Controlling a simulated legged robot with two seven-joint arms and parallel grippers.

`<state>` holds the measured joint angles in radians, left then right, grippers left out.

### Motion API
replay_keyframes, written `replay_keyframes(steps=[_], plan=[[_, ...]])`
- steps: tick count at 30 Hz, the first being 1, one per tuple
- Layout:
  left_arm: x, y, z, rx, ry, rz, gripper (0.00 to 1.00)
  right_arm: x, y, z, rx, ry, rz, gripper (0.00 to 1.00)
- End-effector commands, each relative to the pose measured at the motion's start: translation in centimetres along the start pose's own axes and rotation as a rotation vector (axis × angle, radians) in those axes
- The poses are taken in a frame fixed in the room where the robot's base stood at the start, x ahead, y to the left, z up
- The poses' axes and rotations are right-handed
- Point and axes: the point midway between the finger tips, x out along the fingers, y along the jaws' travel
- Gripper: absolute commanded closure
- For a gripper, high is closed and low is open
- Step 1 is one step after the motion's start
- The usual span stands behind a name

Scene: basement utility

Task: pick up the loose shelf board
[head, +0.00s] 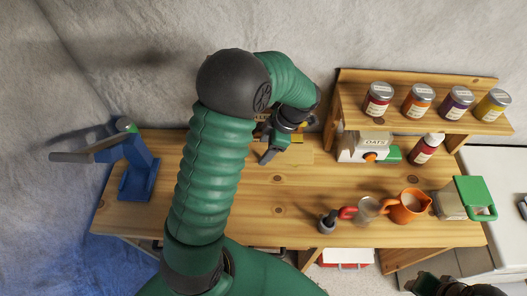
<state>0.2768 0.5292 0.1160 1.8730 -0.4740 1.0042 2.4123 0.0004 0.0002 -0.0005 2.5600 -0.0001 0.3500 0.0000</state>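A flat, pale wooden piece (298,155) lies on the wooden bench top (240,215), near its back edge; it looks like the loose shelf board, but it blends with the bench and is partly hidden. My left gripper (272,150) is over its left end, pointing down. One dark finger shows; the arm and wrist hide the rest, so I cannot tell whether it is open or touching the board. My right gripper (452,287) is only partly in view at the bottom right corner, away from the board.
A raised shelf (440,122) holds several jars at the back right. Below it stand an oats box (372,146) and a red bottle (425,149). An orange pitcher (407,207) and glass cup (368,209) stand front right. A blue clamp-like tool (139,170) is far left.

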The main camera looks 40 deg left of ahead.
Motion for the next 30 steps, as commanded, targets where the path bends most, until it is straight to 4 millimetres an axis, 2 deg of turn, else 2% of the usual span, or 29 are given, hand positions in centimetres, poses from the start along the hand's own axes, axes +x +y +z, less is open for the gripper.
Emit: replay_keyframes(steps=[1, 6, 9, 16, 20, 23, 30], plan=[[0.0, 0.0, -0.1, -0.001, 0.000, 0.000, 0.56, 0.0, 0.0, 0.0, 0.000, 0.000, 0.000, 0.64], [0.1, 0.1, -0.3, 0.000, -0.002, -0.001, 0.78, 0.0, 0.0, 0.0, -0.001, 0.000, 0.000, 0.64], [0.0, 0.0, -0.2, 0.000, -0.001, -0.001, 0.88, 0.0, 0.0, 0.0, -0.001, 0.000, 0.000, 0.64], [-0.1, 0.0, 0.0, 0.002, 0.000, 0.000, 0.88, 0.0, 0.0, 0.0, -0.001, 0.000, 0.000, 0.64], [-0.9, 0.0, -0.3, 0.000, 0.001, 0.002, 0.88, 0.1, 0.0, 0.0, -0.001, 0.000, 0.000, 0.64], [-2.4, 0.1, -0.9, -0.001, -0.002, 0.004, 0.88, 0.3, 0.0, 0.1, -0.001, 0.000, 0.000, 0.64], [-8.3, 0.0, -3.4, -0.001, -0.004, 0.006, 0.88, 0.9, 0.0, 0.2, -0.001, 0.000, 0.000, 0.64]])
